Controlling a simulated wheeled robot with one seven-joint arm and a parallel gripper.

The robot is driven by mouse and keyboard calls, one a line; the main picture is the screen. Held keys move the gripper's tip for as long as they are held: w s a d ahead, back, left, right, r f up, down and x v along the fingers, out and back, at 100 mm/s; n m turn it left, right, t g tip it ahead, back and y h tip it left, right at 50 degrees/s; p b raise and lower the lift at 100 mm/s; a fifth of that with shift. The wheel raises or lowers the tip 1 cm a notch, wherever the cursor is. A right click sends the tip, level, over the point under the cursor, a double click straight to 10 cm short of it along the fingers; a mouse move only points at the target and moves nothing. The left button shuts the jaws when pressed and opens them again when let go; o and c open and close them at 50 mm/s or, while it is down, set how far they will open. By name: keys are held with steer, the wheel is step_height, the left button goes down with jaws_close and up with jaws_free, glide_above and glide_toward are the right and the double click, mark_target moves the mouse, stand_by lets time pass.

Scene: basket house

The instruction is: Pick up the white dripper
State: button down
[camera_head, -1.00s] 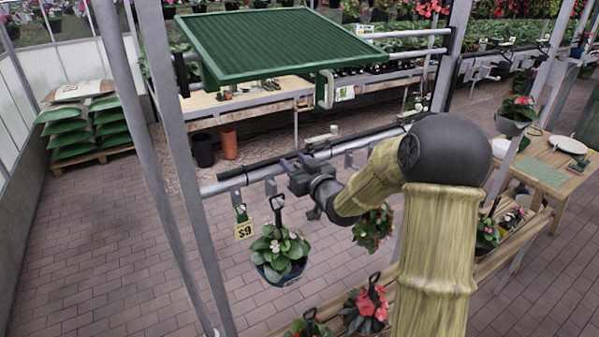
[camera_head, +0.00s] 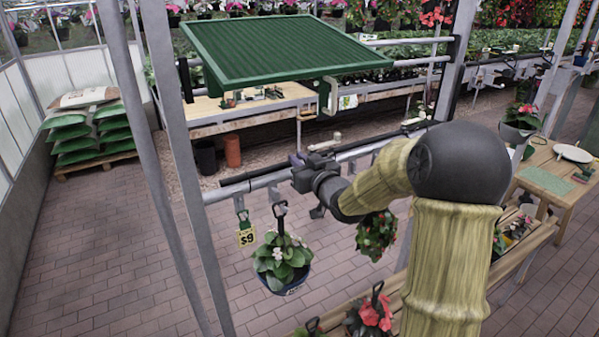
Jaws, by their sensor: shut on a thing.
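My gripper (camera_head: 300,160) is at the grey rail with the black pipe, near the middle of the view. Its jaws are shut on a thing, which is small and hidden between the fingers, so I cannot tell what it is. A small whitish piece (camera_head: 325,143) shows just behind and to the right of the gripper. It looks like a dripper, but it is too small to be sure. Another pale piece (camera_head: 413,122) sits farther right along the pipe.
Potted plants hang below the rail: one with pale flowers (camera_head: 281,262) and one (camera_head: 376,235) under my arm. A green ribbed panel (camera_head: 285,48) is above. Stacked sacks (camera_head: 92,128) stand far left. The left paving is clear.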

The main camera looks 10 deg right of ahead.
step_height(320, 180, up, 7)
steer(key=b, duration=0.1)
steer(key=shift+r, duration=0.15)
steer(key=shift+a, duration=0.1)
stand_by(1.2)
